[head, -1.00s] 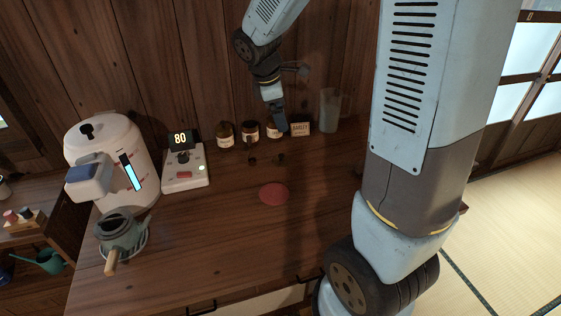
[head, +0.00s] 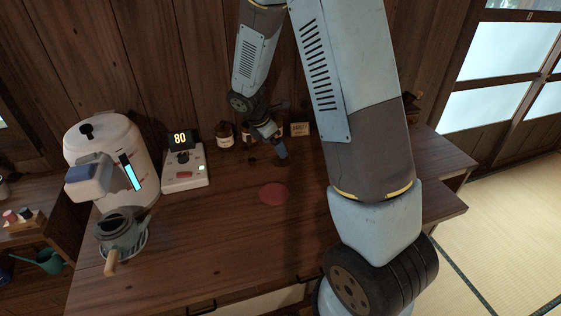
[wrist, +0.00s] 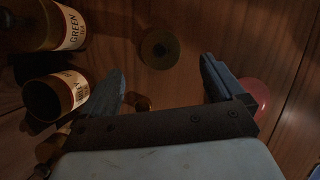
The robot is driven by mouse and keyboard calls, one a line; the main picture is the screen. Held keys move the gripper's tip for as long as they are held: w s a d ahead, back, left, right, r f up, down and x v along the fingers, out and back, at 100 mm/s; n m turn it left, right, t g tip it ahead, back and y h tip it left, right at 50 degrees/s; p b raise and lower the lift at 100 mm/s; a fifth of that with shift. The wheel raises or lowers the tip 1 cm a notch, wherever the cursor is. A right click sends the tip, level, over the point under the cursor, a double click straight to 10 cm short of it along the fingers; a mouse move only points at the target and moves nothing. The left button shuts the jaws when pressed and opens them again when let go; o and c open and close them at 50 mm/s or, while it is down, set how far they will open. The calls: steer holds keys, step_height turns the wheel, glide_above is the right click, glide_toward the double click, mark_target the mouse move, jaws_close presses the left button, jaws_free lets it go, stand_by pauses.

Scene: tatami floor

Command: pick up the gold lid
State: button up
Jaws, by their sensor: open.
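A round, dull olive-gold lid (wrist: 159,48) with a dark centre lies on the wooden counter in the wrist view, beyond my fingertips. A smaller brown-gold round thing (wrist: 140,102) shows between the fingers, partly cut off by my gripper's palm. In this dim light I cannot tell for certain which is the gold lid. In the head view one small dark piece (head: 252,161) shows on the counter left of my gripper (head: 280,152). My gripper is open and empty above the counter, its fingers spread in the wrist view (wrist: 162,78).
Labelled brown jars, one reading GREEN (wrist: 70,28), stand close to the left finger. A scale (head: 186,168), white kettle-like machine (head: 112,165) and teal pot (head: 122,232) stand left. The front counter is clear.

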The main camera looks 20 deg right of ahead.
mark_target(276, 161)
steer(key=shift+x, duration=3.3)
steer(key=shift+s+a, duration=0.1)
steer(key=shift+a, duration=0.1)
steer(key=shift+f, duration=0.1)
steer(key=shift+c, duration=0.4)
steer(key=c, duration=1)
